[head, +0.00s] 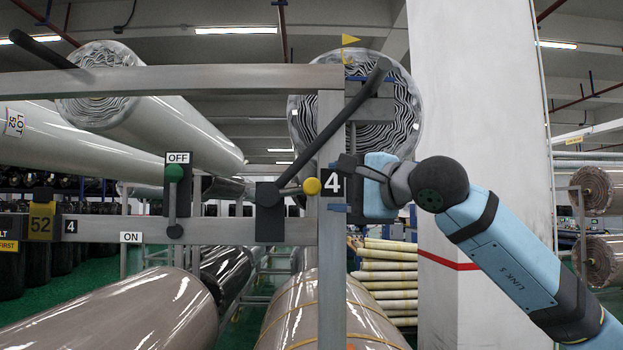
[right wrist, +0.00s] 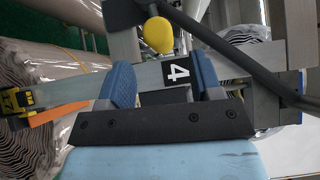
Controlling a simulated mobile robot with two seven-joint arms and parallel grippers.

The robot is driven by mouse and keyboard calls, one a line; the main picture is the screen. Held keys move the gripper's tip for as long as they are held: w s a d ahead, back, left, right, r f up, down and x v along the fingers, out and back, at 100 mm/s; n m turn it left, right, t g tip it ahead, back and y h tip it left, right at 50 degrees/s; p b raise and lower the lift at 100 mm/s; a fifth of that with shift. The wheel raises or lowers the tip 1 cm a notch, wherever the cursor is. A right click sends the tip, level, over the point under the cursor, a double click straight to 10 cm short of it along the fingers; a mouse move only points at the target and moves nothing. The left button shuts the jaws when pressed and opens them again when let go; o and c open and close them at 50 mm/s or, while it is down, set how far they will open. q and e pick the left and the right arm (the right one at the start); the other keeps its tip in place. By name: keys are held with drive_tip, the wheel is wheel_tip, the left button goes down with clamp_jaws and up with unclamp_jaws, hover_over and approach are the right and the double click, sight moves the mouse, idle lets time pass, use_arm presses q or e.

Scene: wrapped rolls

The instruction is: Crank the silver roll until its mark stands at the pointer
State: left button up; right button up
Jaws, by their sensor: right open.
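A plastic-wrapped roll with a dark-and-pale layered end (head: 355,125) faces me at upper centre-right; I cannot tell for sure that it is the silver roll. A small yellow flag (head: 350,40), perhaps the pointer, stands at its top. No mark is clear on its end. A crank-like rod with a yellow knob (head: 312,186) sticks out from a dark hub (head: 268,197); the knob also shows in the right wrist view (right wrist: 157,35). My right gripper (head: 338,187) is open and empty by the number 4 plate, right of the knob and apart from it. My left gripper is not in view.
A long dark lever (head: 335,125) slants up from the hub across the post (head: 331,265). A green-knobbed switch (head: 174,173) sits under an OFF sign. Another wrapped roll (head: 160,115) lies at upper left. A white column (head: 480,110) stands behind my right arm.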

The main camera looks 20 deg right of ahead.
sight(312, 188)
drive_tip(key=p+x, duration=0.1)
drive_tip(key=x, duration=0.5)
drive_tip(key=shift+r+p, duration=0.1)
drive_tip(key=shift+p, duration=0.3)
drive_tip(key=shift+w+a, duration=0.25)
drive_tip(key=shift+w, duration=0.1)
